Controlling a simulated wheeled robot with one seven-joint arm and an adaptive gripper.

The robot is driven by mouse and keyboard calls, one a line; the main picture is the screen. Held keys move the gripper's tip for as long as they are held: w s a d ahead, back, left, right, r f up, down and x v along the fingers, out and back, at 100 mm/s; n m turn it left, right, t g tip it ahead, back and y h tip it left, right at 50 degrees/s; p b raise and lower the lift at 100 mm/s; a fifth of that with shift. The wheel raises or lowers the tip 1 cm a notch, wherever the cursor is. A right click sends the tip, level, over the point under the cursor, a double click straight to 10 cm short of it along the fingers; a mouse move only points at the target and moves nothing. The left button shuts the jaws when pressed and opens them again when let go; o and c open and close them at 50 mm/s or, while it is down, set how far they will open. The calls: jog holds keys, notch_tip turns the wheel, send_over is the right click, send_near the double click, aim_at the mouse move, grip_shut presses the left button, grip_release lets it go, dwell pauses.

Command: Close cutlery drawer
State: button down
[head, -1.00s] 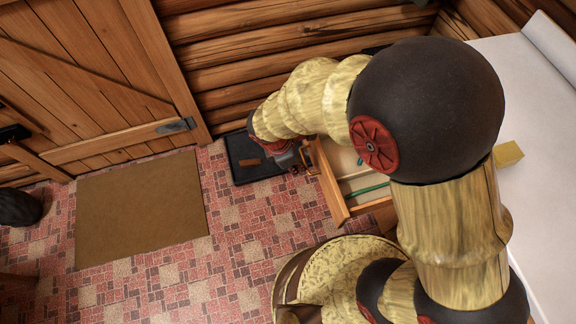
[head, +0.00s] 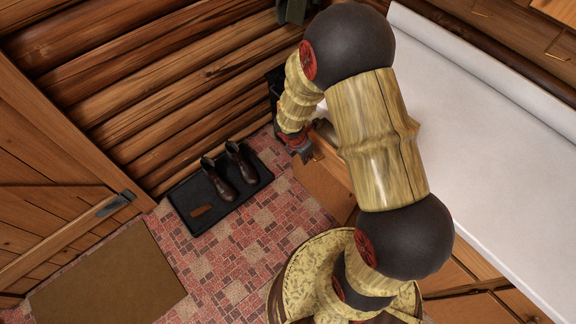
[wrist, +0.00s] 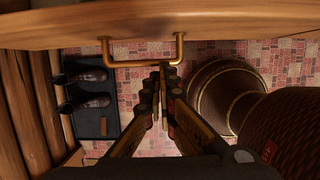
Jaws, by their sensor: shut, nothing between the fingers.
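The cutlery drawer's wooden front (head: 327,151) is beside my gripper in the head view, at the counter's left end. My arm hides much of it, and no drawer inside shows. I cannot tell whether it is fully shut. In the wrist view, the wooden front (wrist: 230,27) spans the top, with a brass handle (wrist: 142,63) on it. My gripper (wrist: 164,72) is shut and empty, its fingertips at the handle's right part; I cannot tell if they touch. In the head view, my gripper (head: 301,152) is in front of the drawer.
A white counter (head: 480,130) stretches to the right. A black tray (head: 186,205) with dark boots (head: 243,162) lies on the floor by the log wall. A brown mat (head: 108,285) lies by the door. Patterned floor between is clear.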

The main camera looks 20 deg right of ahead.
aim_at(325, 143)
jog(key=w+d+p, duration=0.1)
jog(key=d, duration=0.2)
jog(key=d+p, duration=0.1)
jog(key=d, duration=0.2)
jog(key=w+d, duration=0.1)
jog(key=d, duration=0.2)
jog(key=shift+w+d+p, duration=0.1)
jog(key=shift+w+p, duration=0.2)
jog(key=shift+p, duration=0.1)
